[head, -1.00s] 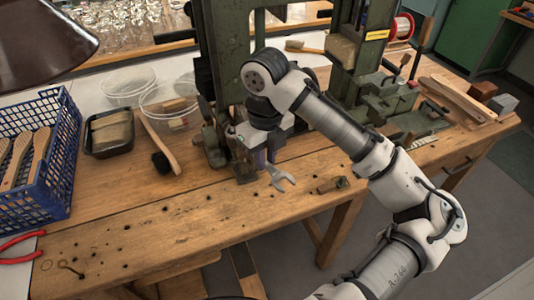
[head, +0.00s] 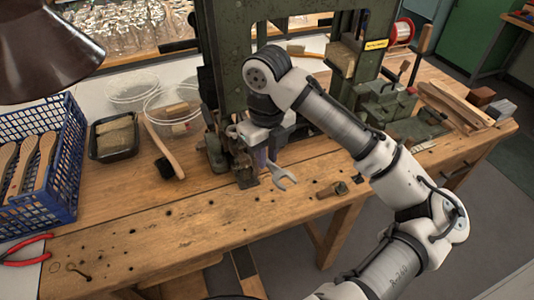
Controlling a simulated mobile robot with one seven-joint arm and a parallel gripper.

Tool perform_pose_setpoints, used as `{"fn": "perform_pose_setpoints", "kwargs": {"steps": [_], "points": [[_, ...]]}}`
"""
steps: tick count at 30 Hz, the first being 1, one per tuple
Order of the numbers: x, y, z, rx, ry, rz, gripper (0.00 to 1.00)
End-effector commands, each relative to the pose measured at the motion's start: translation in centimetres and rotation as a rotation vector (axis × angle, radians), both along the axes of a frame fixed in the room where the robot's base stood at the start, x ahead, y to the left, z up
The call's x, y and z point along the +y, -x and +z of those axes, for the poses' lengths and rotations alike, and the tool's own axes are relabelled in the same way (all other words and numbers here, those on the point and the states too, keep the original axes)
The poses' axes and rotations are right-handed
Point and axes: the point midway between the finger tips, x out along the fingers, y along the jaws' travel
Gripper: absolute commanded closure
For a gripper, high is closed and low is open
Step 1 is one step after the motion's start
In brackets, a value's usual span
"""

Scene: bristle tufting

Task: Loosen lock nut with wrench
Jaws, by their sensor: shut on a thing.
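My gripper (head: 263,158) is shut on the wrench (head: 281,180), a grey open-ended tool. The wrench's open jaw hangs out below and to the right of the fingers, above the bench top. The gripper is beside the lower front of the green machine (head: 230,60), close to its dark metal parts (head: 244,166). The lock nut cannot be made out; the gripper and machine parts may hide it. The wrench's visible jaw is not around anything.
A blue crate (head: 66,190) with wooden brush handles stands at the left, with red-handled pliers (head: 25,250) in front. A black tray (head: 113,138), clear bowls (head: 170,105) and a brush (head: 163,150) lie left of the machine. The front bench top (head: 150,235) is mostly clear.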

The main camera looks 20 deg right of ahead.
Motion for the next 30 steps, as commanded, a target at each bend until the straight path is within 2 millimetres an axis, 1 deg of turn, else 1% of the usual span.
{"fn": "perform_pose_setpoints", "kwargs": {"steps": [1, 18, 30], "points": [[0.0, 0.0, 0.5, -0.001, 0.0, 0.0, 1.0], [0.0, 0.0, 2.7, -0.001, 0.0, 0.0, 1.0], [0.0, 0.0, 2.9, -0.001, 0.0, 0.0, 1.0]]}}
